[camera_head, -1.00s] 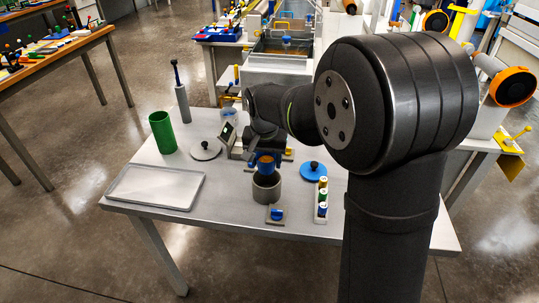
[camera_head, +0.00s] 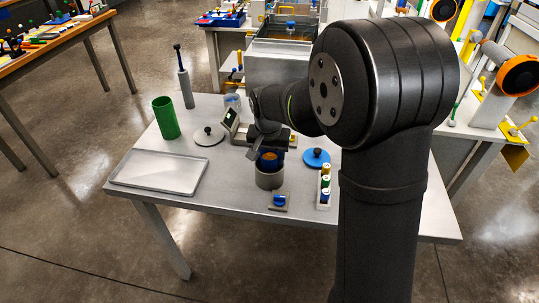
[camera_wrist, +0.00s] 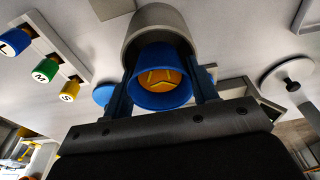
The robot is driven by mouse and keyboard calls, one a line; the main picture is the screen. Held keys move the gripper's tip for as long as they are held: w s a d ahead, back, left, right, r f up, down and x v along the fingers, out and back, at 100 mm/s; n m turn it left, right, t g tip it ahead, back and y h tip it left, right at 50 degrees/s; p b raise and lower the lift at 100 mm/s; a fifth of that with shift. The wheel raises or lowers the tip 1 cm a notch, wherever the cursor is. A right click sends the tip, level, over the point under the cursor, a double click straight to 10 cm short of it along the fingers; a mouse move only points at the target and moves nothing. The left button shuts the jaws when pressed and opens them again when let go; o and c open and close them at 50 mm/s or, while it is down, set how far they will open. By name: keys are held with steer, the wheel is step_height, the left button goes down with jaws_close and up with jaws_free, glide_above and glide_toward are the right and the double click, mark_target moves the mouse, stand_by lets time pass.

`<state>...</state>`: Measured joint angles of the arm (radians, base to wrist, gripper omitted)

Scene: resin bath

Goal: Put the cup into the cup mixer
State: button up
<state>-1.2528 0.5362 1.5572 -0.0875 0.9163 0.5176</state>
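The cup (camera_head: 270,161) is blue with orange contents, and it also shows in the wrist view (camera_wrist: 142,96). It is at the mouth of a grey cylinder, which I take for the cup mixer (camera_head: 269,181). In the head view the cup's lower part is hidden by the cylinder's rim. In the wrist view the grey cylinder (camera_wrist: 158,18) surrounds the cup's far side. My gripper (camera_wrist: 161,92) has one finger on each side of the cup, apparently touching its wall. Whether the cup rests on the cylinder's floor is hidden.
A blue lid (camera_head: 315,158) and a rack of coloured vials (camera_head: 324,198) lie to the right. A small block with a blue part (camera_head: 278,201) sits in front. A grey knobbed disc (camera_head: 208,136), green cylinder (camera_head: 165,118) and empty tray (camera_head: 160,174) stand left.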

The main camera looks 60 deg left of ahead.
steer(key=o, duration=0.5)
steer(key=shift+c, duration=0.2)
step_height(320, 180, up, 17)
steer(key=s+d, duration=0.2)
steer(key=shift+r, duration=0.15)
steer(key=shift+a, duration=0.1)
stand_by(0.4)
steer(key=f, duration=0.5)
steer(key=w+a+f, duration=0.1)
steer(key=f, duration=0.5)
steer(key=w+f, duration=0.1)
steer(key=f, duration=0.5)
steer(key=shift+a+f, duration=0.2)
steer(key=shift+a, duration=0.15)
steer(key=shift+r, duration=0.4)
